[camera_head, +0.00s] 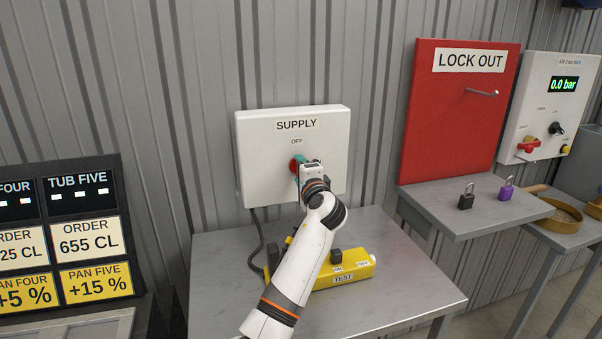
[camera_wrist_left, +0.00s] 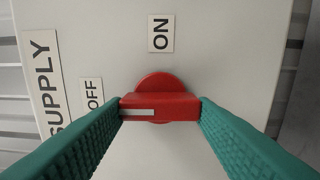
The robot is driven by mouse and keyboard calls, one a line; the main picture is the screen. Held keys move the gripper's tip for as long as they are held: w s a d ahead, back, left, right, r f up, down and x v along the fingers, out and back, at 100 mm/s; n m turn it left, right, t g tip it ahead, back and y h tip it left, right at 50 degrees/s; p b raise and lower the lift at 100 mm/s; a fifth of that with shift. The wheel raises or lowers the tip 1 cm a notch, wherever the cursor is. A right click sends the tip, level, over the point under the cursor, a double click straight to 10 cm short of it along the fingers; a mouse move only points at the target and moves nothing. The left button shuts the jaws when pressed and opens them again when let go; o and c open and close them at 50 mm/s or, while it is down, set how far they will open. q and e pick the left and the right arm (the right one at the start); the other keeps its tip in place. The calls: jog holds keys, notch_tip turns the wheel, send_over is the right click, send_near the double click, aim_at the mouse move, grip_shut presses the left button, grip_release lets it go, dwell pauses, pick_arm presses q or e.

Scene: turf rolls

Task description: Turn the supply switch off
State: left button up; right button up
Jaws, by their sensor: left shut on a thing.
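The white supply box (camera_head: 255,160) hangs on the corrugated wall, with SUPPLY and OFF labels above its red switch (camera_head: 294,164). In the left wrist view the red switch (camera_wrist_left: 160,106) has a bar handle whose white mark points left, towards the OFF label (camera_wrist_left: 91,93). The ON label (camera_wrist_left: 160,33) is at the top of that view, a quarter turn away. My left gripper (camera_head: 300,168) is shut on the switch, its teal fingers (camera_wrist_left: 160,108) at the two ends of the bar. In the head view it hides part of the switch. My right gripper is not in view.
A grey table (camera_head: 400,285) below carries a yellow TEST box (camera_head: 352,270), partly behind my arm. To the right are a red LOCK OUT board (camera_head: 450,120), a black padlock (camera_head: 466,200), a purple padlock (camera_head: 506,192) and a gauge panel (camera_head: 540,105).

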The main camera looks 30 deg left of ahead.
pick_arm(q)
jog(key=o, duration=1)
jog(key=b+v, duration=0.1)
jog(key=v, duration=1.1)
